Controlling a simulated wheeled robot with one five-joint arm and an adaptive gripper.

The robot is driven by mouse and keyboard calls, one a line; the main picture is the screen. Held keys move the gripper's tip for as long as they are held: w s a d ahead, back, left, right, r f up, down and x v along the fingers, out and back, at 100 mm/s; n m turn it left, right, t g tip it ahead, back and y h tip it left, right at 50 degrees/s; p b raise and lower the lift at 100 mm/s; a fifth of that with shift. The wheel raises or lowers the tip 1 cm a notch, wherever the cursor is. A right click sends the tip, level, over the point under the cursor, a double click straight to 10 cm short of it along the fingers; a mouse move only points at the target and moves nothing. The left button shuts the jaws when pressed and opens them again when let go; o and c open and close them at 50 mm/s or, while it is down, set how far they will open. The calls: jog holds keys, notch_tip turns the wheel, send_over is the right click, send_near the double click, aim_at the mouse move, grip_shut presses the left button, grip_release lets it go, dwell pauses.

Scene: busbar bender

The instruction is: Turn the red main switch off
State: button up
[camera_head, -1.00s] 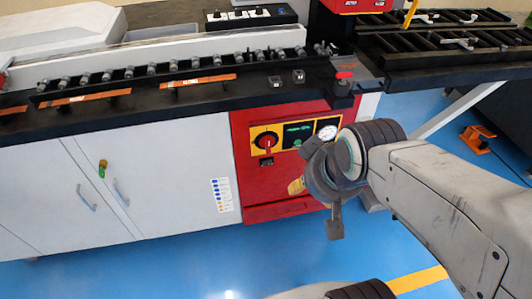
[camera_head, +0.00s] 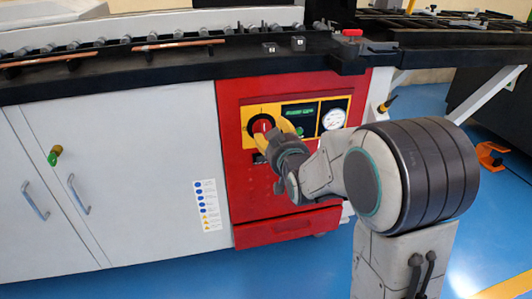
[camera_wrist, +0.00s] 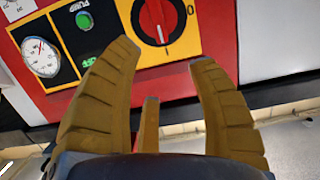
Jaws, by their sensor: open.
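The red main switch (camera_wrist: 157,17) is a round red knob on a yellow plate with a black surround. In the wrist view its white pointer line points toward the "1" mark, with a "0" mark to the side. In the head view the switch (camera_head: 262,126) is partly hidden by my gripper (camera_head: 276,140). My gripper (camera_wrist: 164,56) has yellow ridged fingers, spread open and empty. In the wrist view the fingertips lie just below the switch, and the knob shows above the gap between them. I cannot tell the exact distance to the knob.
A green pump light (camera_wrist: 84,20) and a gauge (camera_wrist: 40,57) sit beside the switch. The red panel (camera_head: 232,160) adjoins a white cabinet (camera_head: 140,180). The black worktop (camera_head: 130,76) overhangs above. Blue floor (camera_head: 200,270) is clear in front.

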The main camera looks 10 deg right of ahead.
aim_at(266, 131)
jog(key=shift+w+f+t+b, duration=0.35)
jog(key=shift+w+f+b, duration=0.4)
jog(key=shift+w+b, duration=0.8)
jog(key=shift+w+f+t+b, duration=0.3)
jog(key=shift+w+f+b, duration=0.45)
jog(key=shift+w+b, duration=0.75)
jog(key=shift+w+f+t+b, duration=0.35)
jog(key=shift+w+f+b, duration=0.6)
jog(key=shift+w, duration=1)
jog(key=shift+r, duration=0.25)
grip_shut()
